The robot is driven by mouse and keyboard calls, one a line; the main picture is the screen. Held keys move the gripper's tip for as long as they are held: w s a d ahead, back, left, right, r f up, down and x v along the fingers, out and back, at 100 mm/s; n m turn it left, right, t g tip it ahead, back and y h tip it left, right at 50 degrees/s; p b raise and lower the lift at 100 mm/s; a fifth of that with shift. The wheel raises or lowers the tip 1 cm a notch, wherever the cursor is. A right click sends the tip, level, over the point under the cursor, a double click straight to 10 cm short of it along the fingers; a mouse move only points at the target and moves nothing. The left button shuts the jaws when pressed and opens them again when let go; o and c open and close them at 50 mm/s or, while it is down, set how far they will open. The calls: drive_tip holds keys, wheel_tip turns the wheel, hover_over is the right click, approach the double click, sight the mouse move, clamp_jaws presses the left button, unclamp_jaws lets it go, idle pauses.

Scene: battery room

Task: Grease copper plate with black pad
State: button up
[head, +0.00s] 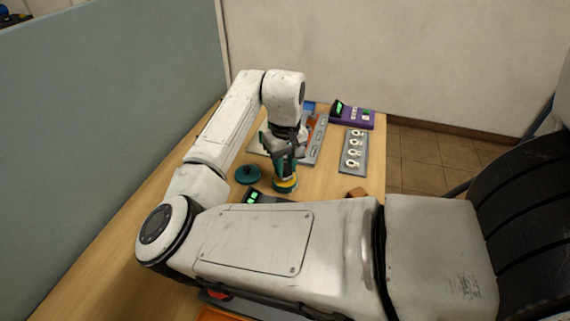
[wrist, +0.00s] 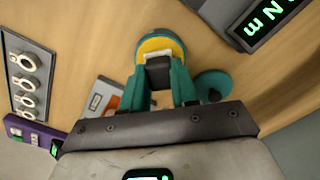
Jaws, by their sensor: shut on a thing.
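My gripper (wrist: 160,84) has teal fingers shut on a black pad (wrist: 158,70), a dark block between the fingertips. In the head view my gripper (head: 287,170) points down at a round teal tin with yellow grease (head: 286,186). In the wrist view the pad overlaps the yellow inside of this tin (wrist: 160,40); I cannot tell whether it touches the grease. A teal round lid (head: 248,175) with a knob lies beside the tin, also in the wrist view (wrist: 213,85). The orange-brown copper plate (wrist: 112,102) shows partly on a grey fixture, beyond the gripper.
A grey panel with several white rings (head: 345,164) lies to the right. A purple device (head: 364,123) stands behind it. A blue-grey partition (head: 110,110) bounds the left.

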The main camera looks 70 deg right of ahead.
sight(285, 167)
drive_tip(key=shift+f, duration=0.45)
idle(0.4)
drive_tip(key=shift+f, duration=0.15)
idle(2.0)
wheel_tip(285, 167, up, 7)
drive_tip(key=p, duration=0.8)
idle(1.0)
